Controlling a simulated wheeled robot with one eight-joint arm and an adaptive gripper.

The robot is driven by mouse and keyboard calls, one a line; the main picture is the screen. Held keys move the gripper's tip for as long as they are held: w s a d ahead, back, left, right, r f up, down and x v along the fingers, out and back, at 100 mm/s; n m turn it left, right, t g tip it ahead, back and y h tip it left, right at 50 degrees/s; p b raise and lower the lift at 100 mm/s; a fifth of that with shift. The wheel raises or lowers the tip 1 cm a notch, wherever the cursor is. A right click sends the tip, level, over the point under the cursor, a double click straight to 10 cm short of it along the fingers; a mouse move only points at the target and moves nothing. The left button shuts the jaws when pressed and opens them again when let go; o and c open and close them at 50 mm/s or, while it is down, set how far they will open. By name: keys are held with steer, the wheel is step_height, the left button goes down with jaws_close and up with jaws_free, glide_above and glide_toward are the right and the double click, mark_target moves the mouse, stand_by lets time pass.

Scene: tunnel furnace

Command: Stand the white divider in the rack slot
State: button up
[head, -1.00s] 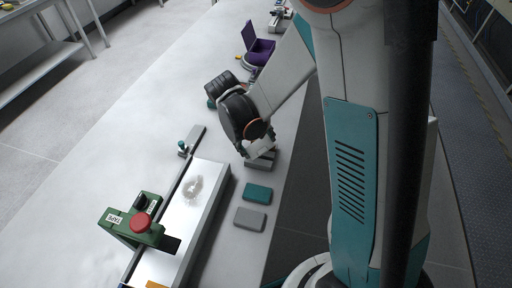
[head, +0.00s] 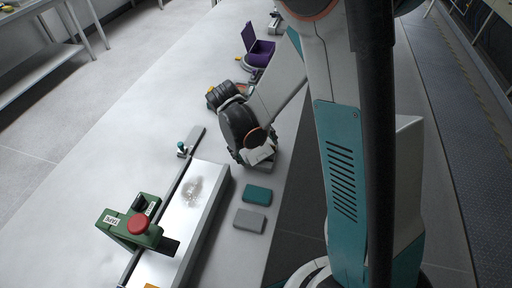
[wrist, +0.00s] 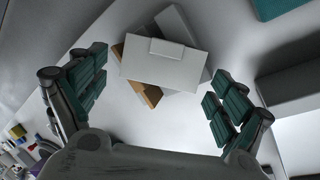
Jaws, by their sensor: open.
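A white flat plate with a small raised tab, which looks like the white divider (wrist: 172,64), lies between my fingers in the wrist view. It rests over a brown piece (wrist: 150,95) and a grey piece (wrist: 172,20), which stick out at angles beneath it. My gripper (wrist: 160,76) is open, with one teal-padded finger at each side of the plate and gaps to both. In the head view my gripper (head: 257,152) is low over a grey block (head: 262,168), and its fingertips are hard to make out. I cannot tell which thing is the rack or its slot.
A teal block (head: 257,194) and a grey block (head: 250,221) lie on the table near my gripper. A long metal housing (head: 190,215) with a green bracket and red button (head: 138,224) stands at left. A purple open box (head: 260,50) is farther back.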

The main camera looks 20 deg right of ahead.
steer(key=p+v, duration=0.3)
steer(key=v, duration=0.9)
steer(key=shift+r, duration=0.1)
step_height(320, 180, up, 5)
steer(key=w+a+m+t+y+p, duration=0.1)
steer(key=w+t+y+p, duration=0.1)
steer(key=s+d+r+t+y+b, duration=0.1)
steer(key=s+d+r+t+b, duration=0.1)
steer(key=s, duration=0.6)
steer(key=s+d+r+t+y+b, duration=0.1)
steer(key=s+d+r+t+b, duration=0.1)
steer(key=s, duration=0.6)
steer(key=shift+s+d+r+t+b, duration=0.15)
steer(key=shift+s+d+t+b, duration=0.2)
steer(key=shift+d+b, duration=0.25)
steer(key=shift+o, duration=0.5)
steer(key=shift+w, duration=0.1)
